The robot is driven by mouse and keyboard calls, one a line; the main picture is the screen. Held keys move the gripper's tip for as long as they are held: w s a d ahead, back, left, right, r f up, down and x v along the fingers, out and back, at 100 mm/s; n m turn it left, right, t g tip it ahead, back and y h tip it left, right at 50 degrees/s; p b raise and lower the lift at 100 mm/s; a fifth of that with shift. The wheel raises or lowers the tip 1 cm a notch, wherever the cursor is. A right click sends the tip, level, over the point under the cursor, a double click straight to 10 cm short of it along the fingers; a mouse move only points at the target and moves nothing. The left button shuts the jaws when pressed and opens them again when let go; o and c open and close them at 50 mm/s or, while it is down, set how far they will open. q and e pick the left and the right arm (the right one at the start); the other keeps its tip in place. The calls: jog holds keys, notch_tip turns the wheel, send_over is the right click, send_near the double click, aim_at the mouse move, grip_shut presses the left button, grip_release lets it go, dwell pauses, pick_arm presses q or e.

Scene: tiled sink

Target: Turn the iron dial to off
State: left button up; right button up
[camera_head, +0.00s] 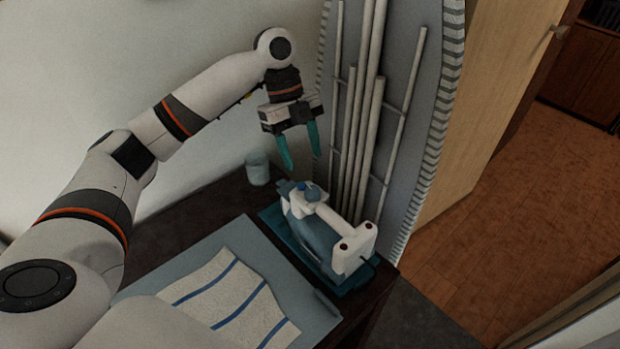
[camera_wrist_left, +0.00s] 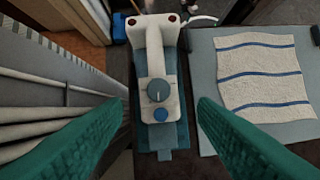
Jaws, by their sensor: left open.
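The iron (camera_head: 322,231) is white and blue and stands on a teal base on the dark table in the head view. Its dial (camera_wrist_left: 160,91) is a round blue-grey knob with a pointer line, on top of the white handle in the left wrist view. A smaller blue button (camera_wrist_left: 160,115) sits beside the dial. My left gripper (camera_head: 300,156) is open, with teal fingers pointing down above the iron, apart from it. In the left wrist view the fingers spread on either side of the iron, with nothing between them touching. My right gripper is not in view.
A folded ironing board (camera_head: 408,70) stands upright close behind the iron. A striped cloth (camera_head: 232,296) lies on a blue-grey mat (camera_head: 240,236) left of the iron.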

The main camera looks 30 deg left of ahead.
aim_at(312, 190)
pick_arm(q)
jog(key=x, duration=0.8)
jog(key=shift+w, duration=0.15)
jog(key=shift+c, duration=0.3)
jog(key=c, duration=0.9)
